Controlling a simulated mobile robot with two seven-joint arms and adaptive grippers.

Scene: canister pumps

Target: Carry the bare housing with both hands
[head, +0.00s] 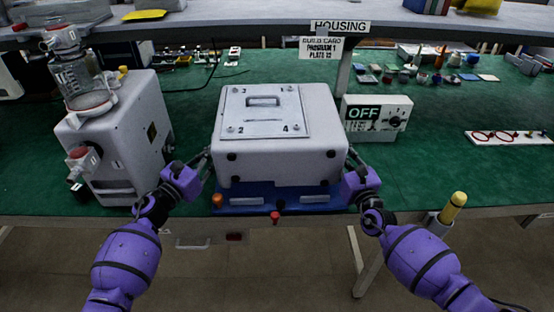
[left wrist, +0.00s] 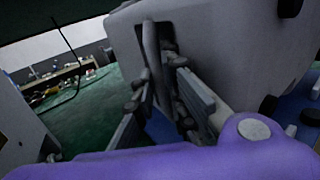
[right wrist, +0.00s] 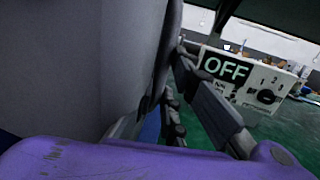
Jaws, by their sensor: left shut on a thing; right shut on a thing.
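The housing (head: 275,162) is a large pale grey box with dark round feet or studs on its front face. A plate (head: 265,112) with a handle and numbered corners is on its top. The housing is over a blue base (head: 330,193); I cannot tell whether they touch. My left gripper (head: 207,156) is shut on the housing's left side handle, and the left wrist view shows its fingers (left wrist: 165,75) around that upright bar. My right gripper (head: 352,158) is shut at the housing's right side; in the right wrist view the housing wall (right wrist: 100,60) hides much of the grip.
A grey machine with a clear jar (head: 122,140) stands close on the left. An OFF switch box (head: 378,116) stands just behind right. A yellow-topped tool in a holder (head: 450,212) is at the front right edge. A shelf (head: 220,22) overhangs the back.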

